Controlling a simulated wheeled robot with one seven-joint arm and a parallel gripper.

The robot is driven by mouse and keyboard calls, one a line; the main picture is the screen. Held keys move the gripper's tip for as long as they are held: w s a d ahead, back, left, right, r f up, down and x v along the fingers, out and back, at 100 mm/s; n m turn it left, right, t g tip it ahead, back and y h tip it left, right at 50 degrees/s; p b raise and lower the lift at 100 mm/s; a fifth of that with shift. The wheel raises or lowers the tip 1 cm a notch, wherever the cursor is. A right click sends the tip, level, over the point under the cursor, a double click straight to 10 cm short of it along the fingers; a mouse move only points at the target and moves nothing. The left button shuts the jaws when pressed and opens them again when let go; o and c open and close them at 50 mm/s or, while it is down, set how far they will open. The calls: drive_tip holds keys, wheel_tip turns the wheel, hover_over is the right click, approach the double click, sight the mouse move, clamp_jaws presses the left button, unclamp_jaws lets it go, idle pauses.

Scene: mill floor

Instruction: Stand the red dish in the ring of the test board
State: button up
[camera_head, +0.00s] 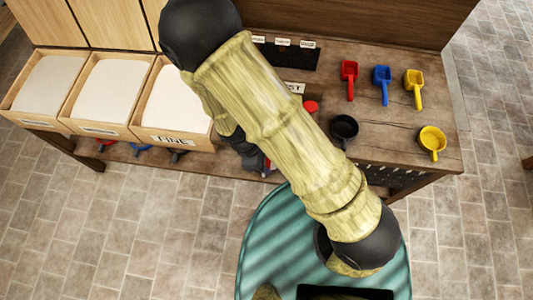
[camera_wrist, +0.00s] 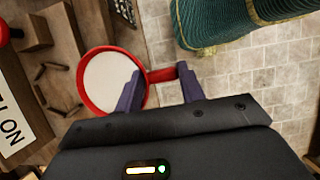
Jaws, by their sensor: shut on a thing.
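The red dish (camera_wrist: 84,90) is a round red-rimmed pan with a pale inside and a short handle (camera_wrist: 162,75). In the head view my arm hides most of the gripper and dish; the gripper (camera_head: 262,160) shows only in part at the bench's front edge. Short dark wooden strips (camera_wrist: 56,67) beside the dish in the wrist view may be the ring of the test board; the dish covers part of that area.
A black dish (camera_head: 344,130) and a yellow dish (camera_head: 432,138) stand on the bench right of my arm. Red (camera_head: 349,75), blue (camera_head: 382,80) and yellow (camera_head: 414,85) scoops lie behind them. A red round knob (camera_head: 311,107) is near the sign. Pale-filled bins (camera_head: 110,95) stand left.

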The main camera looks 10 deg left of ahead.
drive_tip(key=shift+s, duration=0.25)
drive_tip(key=shift+w+d+f+p, duration=0.15)
drive_tip(key=shift+w+f, duration=0.1)
drive_tip(key=shift+w, duration=2.4)
drive_tip(key=shift+w+d+f+p, duration=0.1)
drive_tip(key=shift+w+f+p, duration=0.15)
drive_tip(key=shift+w, duration=2.45)
drive_tip(key=shift+w+d+f+p, duration=0.1)
drive_tip(key=shift+w+f, duration=0.15)
drive_tip(key=shift+w, duration=2.4)
drive_tip(key=shift+f+b, duration=0.6)
drive_tip(key=shift+f, duration=0.25)
drive_tip(key=o, duration=1.2)
